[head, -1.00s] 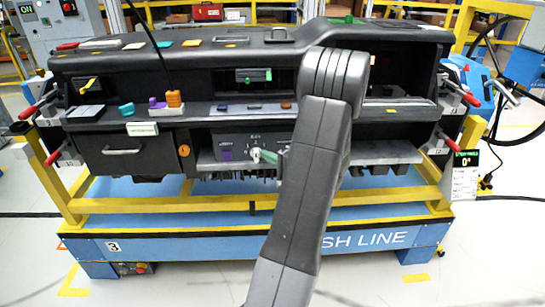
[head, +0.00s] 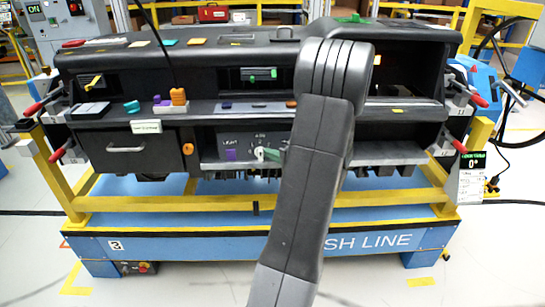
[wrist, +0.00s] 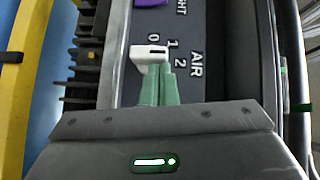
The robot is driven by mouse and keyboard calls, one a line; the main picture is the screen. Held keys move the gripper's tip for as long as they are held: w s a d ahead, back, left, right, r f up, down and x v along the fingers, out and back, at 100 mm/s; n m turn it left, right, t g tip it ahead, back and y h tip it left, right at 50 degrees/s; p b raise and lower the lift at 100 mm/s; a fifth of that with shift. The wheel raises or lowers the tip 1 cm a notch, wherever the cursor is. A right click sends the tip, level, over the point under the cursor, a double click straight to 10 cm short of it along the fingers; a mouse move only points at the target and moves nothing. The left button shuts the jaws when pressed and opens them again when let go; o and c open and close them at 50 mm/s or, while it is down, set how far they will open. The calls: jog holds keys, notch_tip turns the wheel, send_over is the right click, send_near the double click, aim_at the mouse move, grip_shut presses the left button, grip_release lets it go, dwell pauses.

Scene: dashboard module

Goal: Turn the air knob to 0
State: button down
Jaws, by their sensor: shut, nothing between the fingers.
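The air knob (wrist: 150,52) is small and white with a dark pointer mark. It sits on the grey panel (wrist: 213,50) printed with AIR and the numbers 0, 1 and 2. In the wrist view its mark faces right, near the 1; its exact setting is hard to tell. My gripper (wrist: 157,70) has green fingers, shut together with nothing between them. The fingertips are right up against the lower side of the knob; whether they touch is unclear. In the head view the knob (head: 259,154) shows just left of the green fingertips (head: 269,154), and my arm hides the panel to the right.
A purple knob (head: 231,155) by the LIGHT label sits left of the air knob. A drawer with a handle (head: 126,149) is farther left. A dashboard shelf (head: 215,111) with small coloured parts runs above. A yellow rail (head: 150,201) crosses below.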

aim_at(256, 149)
jog(key=shift+a+r+n+h+b, duration=0.1)
jog(key=shift+n+h+b, duration=0.2)
jog(key=shift+b, duration=0.05)
jog(key=n+h+b, duration=0.1)
jog(key=a+r+n+g+h, duration=0.1)
jog(key=h, duration=0.1)
jog(key=a+r+n+g+h+b, duration=0.1)
jog(key=shift+n+h+b, duration=0.35)
jog(key=shift+n+h, duration=0.05)
jog(key=shift+a+r+n+g+h+p, duration=0.35)
jog(key=shift+n+h+p, duration=0.25)
jog(key=shift+h+p, duration=0.4)
jog(key=shift+a+f+n+h+p, duration=0.2)
jog(key=shift+a+n+h+p, duration=0.4)
jog(key=shift+h+p, duration=0.9)
jog(key=shift+y+p, duration=0.3)
jog(key=shift+p, duration=0.05)
jog(key=shift+a+f, duration=0.2)
jog(key=shift+a, duration=0.2)
